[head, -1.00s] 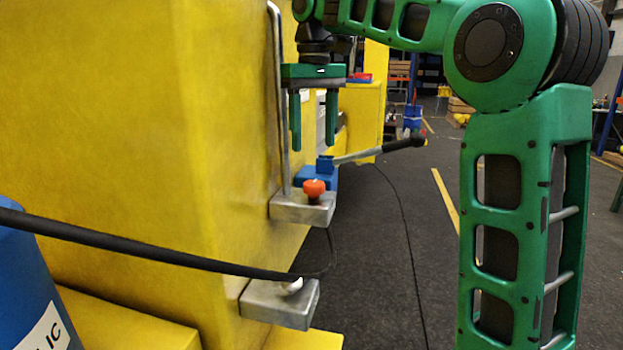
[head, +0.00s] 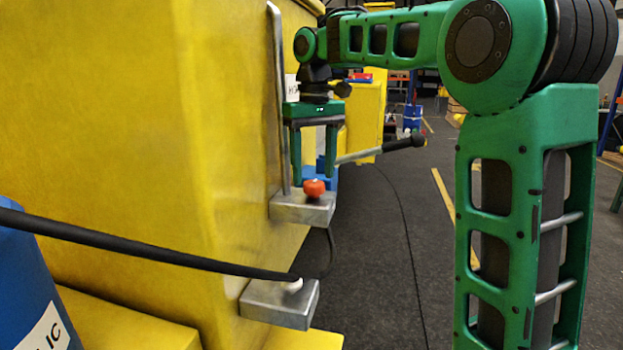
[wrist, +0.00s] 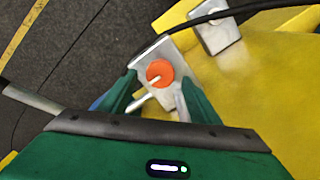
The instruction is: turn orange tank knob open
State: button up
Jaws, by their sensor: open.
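The orange knob (head: 314,187) sits on top of a grey metal block (head: 300,208) fixed to the side of the yellow body. My green gripper (head: 314,180) points down over the knob with its two fingers apart, one to each side of it in the picture. In the wrist view, the round knob (wrist: 160,74) with a pale pointer shows ahead of the fingers, near the middle of the gripper (wrist: 158,100). The fingers look close to the knob's height. I cannot tell whether either finger touches it.
A vertical metal pipe (head: 278,90) rises beside the block. A blue part with a black-gripped lever (head: 385,148) lies just behind. A black hose (head: 140,248) runs to a lower metal block (head: 280,302).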

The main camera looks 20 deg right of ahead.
jog(key=shift+f, duration=1)
jog(key=c, duration=1.1)
